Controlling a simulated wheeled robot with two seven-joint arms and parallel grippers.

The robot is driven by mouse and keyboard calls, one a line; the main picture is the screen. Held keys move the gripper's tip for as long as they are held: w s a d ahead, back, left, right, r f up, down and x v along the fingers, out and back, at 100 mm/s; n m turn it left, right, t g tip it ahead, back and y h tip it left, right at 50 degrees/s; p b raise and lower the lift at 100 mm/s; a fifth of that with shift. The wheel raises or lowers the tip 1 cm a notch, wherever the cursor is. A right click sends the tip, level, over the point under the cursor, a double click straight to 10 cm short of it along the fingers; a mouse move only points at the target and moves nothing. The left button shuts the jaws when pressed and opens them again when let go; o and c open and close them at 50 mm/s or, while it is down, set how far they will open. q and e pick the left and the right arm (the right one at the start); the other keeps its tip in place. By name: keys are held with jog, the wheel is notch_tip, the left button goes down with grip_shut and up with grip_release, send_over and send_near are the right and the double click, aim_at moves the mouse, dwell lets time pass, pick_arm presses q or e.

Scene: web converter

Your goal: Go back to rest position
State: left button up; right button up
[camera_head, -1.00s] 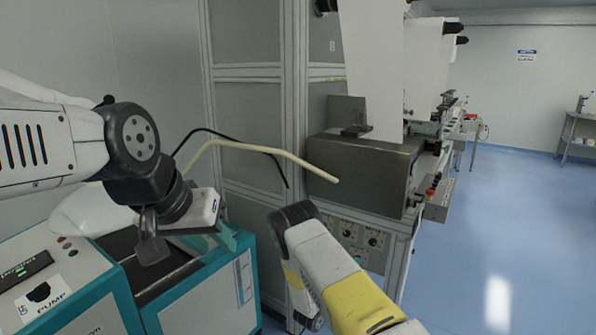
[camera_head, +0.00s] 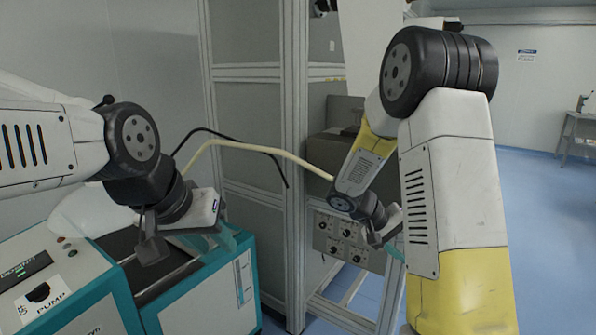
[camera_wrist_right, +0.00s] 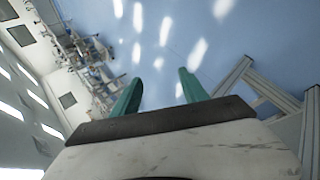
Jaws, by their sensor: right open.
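My left gripper (camera_head: 226,238) is at the end of the white arm from the left, above the teal-and-white pump machine (camera_head: 205,300). One teal finger part shows, but its jaw gap is hidden. My right arm is raised and bent on the right of the head view, with its wrist low in front of the grey machine frame. The right gripper (camera_head: 392,243) is partly seen there. In the right wrist view its two teal fingers (camera_wrist_right: 159,76) are apart, with nothing between them, over blue floor.
A control panel with knobs (camera_head: 345,240) is behind the right wrist. Blue floor (camera_head: 545,230) is clear at the right.

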jog(key=s+a+r+t+y, duration=0.3)
jog(key=s+a+r+y, duration=0.3)
jog(key=s, duration=0.3)
jog(key=s+a+r+t+y, duration=0.2)
jog(key=s+a+r+y, duration=0.3)
jog(key=s+a+r, duration=0.3)
jog(key=shift+s+a+r+n+t+y, duration=0.2)
jog(key=shift+s+r+n+t+y, duration=0.2)
jog(key=shift+s+r, duration=0.5)
jog(key=shift+s+f, duration=0.15)
jog(key=shift+c, duration=0.4)
